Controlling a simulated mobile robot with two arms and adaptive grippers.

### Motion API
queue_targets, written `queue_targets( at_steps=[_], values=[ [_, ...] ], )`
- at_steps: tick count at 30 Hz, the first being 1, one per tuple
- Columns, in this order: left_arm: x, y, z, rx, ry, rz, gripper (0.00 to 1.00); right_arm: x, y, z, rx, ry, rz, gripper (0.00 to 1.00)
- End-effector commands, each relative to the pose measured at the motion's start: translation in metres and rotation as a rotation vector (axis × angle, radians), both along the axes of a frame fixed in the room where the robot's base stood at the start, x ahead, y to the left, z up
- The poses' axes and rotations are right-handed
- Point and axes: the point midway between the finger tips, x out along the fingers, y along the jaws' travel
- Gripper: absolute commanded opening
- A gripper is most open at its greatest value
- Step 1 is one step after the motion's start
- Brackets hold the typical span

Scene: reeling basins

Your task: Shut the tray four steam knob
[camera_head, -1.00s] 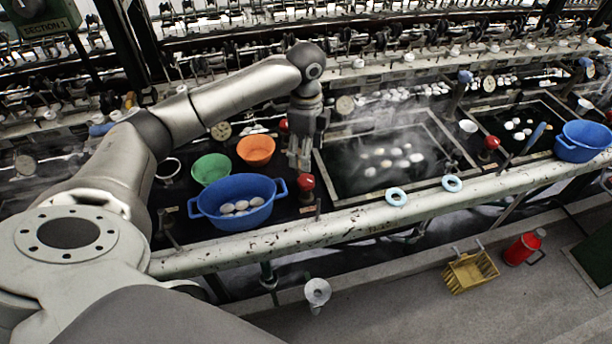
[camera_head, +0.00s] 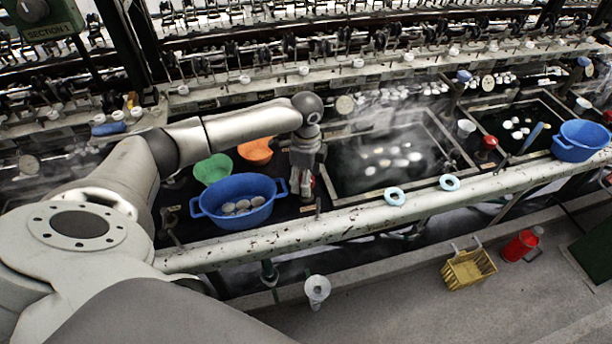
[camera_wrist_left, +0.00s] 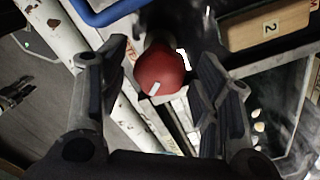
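A red steam knob (camera_wrist_left: 160,72) with a white pointer mark is in the middle of the left wrist view. My left gripper (camera_wrist_left: 158,60) is open, with one finger on each side of the knob; I cannot tell whether they touch it. In the head view my left gripper (camera_head: 304,186) points down beside the blue basin, at the near left corner of the steaming tray (camera_head: 340,196), and mostly hides this knob. Another red knob (camera_head: 489,142) stands between the two trays. Which knob belongs to tray four cannot be read. My right gripper is out of view.
A blue basin (camera_head: 236,187) of cocoons sits just left of the gripper, with green (camera_head: 211,169) and orange (camera_head: 256,150) bowls behind. A pale rail (camera_head: 360,219) runs along the front.

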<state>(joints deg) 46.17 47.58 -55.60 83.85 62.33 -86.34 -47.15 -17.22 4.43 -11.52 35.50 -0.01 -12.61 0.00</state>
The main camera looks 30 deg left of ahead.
Motion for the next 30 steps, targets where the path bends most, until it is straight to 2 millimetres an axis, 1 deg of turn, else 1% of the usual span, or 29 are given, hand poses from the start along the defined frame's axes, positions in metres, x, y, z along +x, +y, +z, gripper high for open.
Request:
queue_targets(
  at_steps=[1,6,9,15,20,30],
  values=[
    [0.0,0.0,0.0,0.0,0.0,0.0,0.48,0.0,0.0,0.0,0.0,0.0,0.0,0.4],
    [0.0,0.0,0.0,0.0,0.0,0.0,0.26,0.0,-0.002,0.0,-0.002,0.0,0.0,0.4],
    [0.0,0.0,0.0,0.0,0.0,0.0,0.16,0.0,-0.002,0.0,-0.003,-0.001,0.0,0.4],
    [0.0,0.0,0.001,0.0,0.0,-0.015,0.16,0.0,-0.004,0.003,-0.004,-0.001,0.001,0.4],
    [0.0,0.0,0.003,0.0,0.0,-0.073,0.16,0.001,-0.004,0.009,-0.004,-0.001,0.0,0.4],
    [0.0,-0.001,0.003,-0.001,0.001,-0.325,0.16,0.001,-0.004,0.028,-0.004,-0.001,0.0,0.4]
  ],
)
